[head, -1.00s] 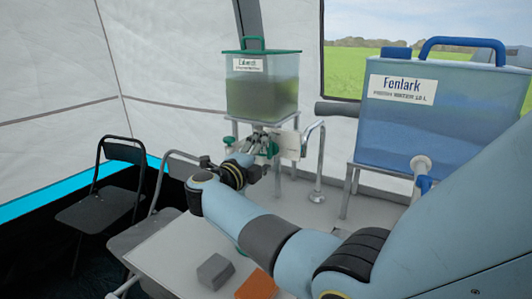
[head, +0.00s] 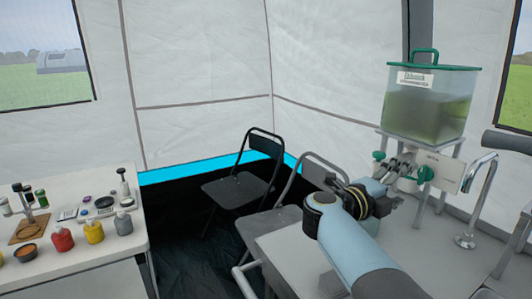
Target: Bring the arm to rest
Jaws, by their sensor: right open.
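My right arm comes in from the bottom right. Its gripper (head: 405,166) is open, in front of the tap area of a green-lidded clear tank (head: 428,112) of greenish liquid. Green tap handles show on both sides of the fingers, one on the left (head: 378,156) and one on the right (head: 425,174). I cannot tell whether the fingers touch the tap. No object shows between them. My left gripper is not in view.
The tank stands on a metal stand on a light table (head: 285,247), beside a metal faucet (head: 470,215). Dark folding chairs, one at the back (head: 238,190), stand left of it. A white side table (head: 115,247) at the left holds several bottles and a scale. Dark floor lies between.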

